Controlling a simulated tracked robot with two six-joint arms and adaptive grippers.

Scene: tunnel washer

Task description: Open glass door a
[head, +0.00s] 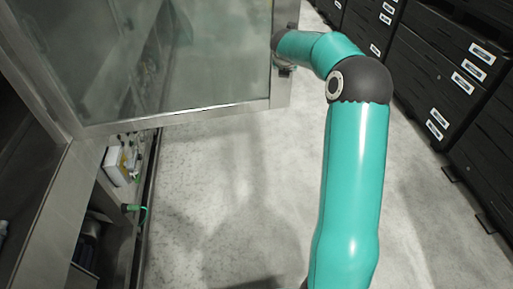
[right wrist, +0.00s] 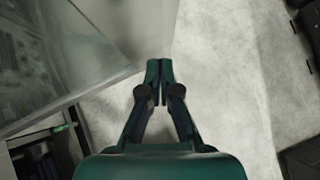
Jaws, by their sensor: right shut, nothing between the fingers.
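The glass door (head: 180,55), a large greenish pane in a metal frame, fills the upper left of the head view. It stands swung out from the machine at an angle, over the floor. My right arm reaches to its right edge, and the gripper is hidden there. In the right wrist view my right gripper (right wrist: 160,72) is shut with nothing between the fingers. The door's glass (right wrist: 65,50) lies to the left of and behind the fingers; I cannot tell whether they touch it. My left gripper is not in view.
The machine's open compartment (head: 118,165) with a white box and a green cable is at left, below the door. Stacked black crates (head: 440,85) line the right side. The grey floor (head: 235,190) between them is clear.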

